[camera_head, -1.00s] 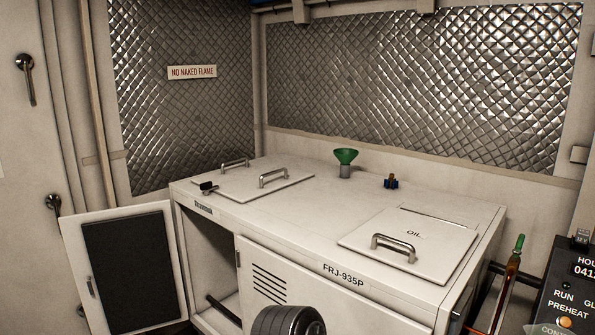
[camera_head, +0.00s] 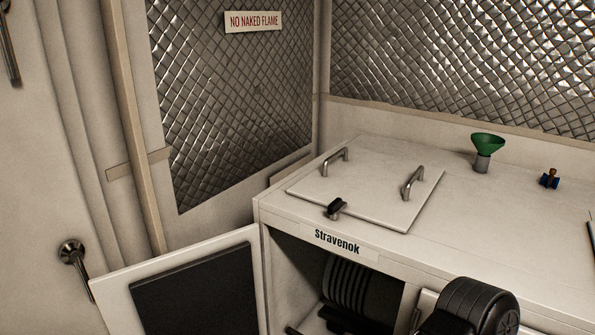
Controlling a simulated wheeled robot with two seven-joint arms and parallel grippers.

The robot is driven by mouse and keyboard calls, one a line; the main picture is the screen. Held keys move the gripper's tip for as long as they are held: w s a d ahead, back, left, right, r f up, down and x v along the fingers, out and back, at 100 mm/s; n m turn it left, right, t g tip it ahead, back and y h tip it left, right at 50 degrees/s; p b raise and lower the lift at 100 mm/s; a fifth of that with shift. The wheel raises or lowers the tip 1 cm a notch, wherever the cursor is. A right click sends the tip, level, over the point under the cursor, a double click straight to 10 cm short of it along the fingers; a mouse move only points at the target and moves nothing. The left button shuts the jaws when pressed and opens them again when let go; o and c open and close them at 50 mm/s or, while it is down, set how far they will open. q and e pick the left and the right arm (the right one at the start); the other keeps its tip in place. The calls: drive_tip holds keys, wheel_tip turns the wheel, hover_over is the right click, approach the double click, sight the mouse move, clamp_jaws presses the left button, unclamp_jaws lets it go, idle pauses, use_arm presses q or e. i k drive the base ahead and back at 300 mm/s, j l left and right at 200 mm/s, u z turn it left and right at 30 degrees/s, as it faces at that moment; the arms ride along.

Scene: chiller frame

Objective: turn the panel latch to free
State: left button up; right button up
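The panel latch (camera_head: 337,208) is a small black turn handle at the front edge of a flat white panel (camera_head: 375,192) on top of the white cabinet. The latch's handle points obliquely across the edge between the panel and the cabinet top. The panel lies flat and carries two metal grab handles (camera_head: 335,160) (camera_head: 412,183).
A hinged door (camera_head: 190,285) with a dark inner pad stands open at the cabinet's left front, below the panel. The space above the panel is clear.

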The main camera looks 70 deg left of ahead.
sight(337, 206)
drive_tip(key=k+j, duration=0.15)
drive_tip(key=j, duration=0.2)
drive_tip(key=k+j, duration=0.2)
drive_tip(key=j, duration=0.15)
drive_tip(key=k+j, duration=0.15)
drive_tip(key=j, duration=0.2)
drive_tip(key=k+j, duration=0.2)
drive_tip(key=j, duration=0.15)
